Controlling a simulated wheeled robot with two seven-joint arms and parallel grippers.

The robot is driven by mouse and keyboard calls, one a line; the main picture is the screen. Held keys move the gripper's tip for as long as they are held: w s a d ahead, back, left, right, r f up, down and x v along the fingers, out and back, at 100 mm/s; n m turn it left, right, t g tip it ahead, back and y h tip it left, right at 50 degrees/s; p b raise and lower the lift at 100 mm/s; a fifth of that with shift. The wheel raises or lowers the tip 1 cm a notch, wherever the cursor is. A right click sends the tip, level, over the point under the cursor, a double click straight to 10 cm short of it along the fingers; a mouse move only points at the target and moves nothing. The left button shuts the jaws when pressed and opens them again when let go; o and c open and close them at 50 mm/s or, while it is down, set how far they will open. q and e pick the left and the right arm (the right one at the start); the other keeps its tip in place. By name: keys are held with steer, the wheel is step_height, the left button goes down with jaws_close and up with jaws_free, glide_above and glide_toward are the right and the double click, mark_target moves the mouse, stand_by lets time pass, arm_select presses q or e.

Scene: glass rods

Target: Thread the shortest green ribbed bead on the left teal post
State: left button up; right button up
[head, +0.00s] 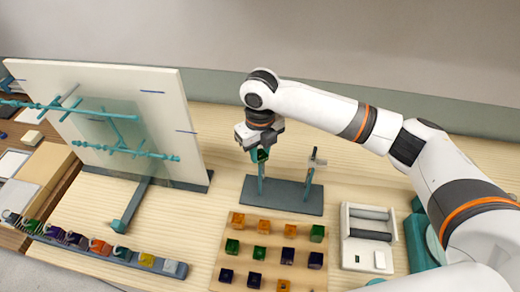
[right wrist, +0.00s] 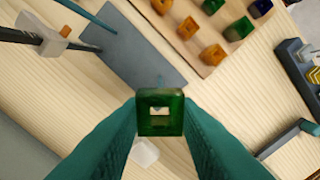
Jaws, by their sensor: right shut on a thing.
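My right gripper (head: 260,153) points down at the top of the left teal post (head: 261,184), which rises from a dark base plate (head: 284,203). It is shut on a green bead (right wrist: 160,125), a square block with a square hole. In the head view the bead (head: 262,157) shows small and dark at the post's upper end. I cannot tell whether the post's tip is inside the hole. The second post (head: 308,186) stands to the right, with a pale clip-like piece (head: 316,162) near its top. My left gripper is not in view.
A wooden board (head: 240,249) in front of the base holds several orange, green and dark blue beads. A white tray (head: 358,257) with rollers stands to the right.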

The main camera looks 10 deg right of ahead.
steer(key=shift+f, duration=0.1)
stand_by(0.3)
step_height(320, 180, down, 8)
steer(key=b, duration=0.3)
steer(key=shift+f+b, duration=0.15)
steer(key=shift+b, duration=0.2)
stand_by(1.2)
steer(key=o, duration=1)
steer(key=shift+o, duration=0.2)
step_height(320, 180, up, 11)
steer(key=shift+b, duration=1.1)
steer(key=shift+r, duration=0.55)
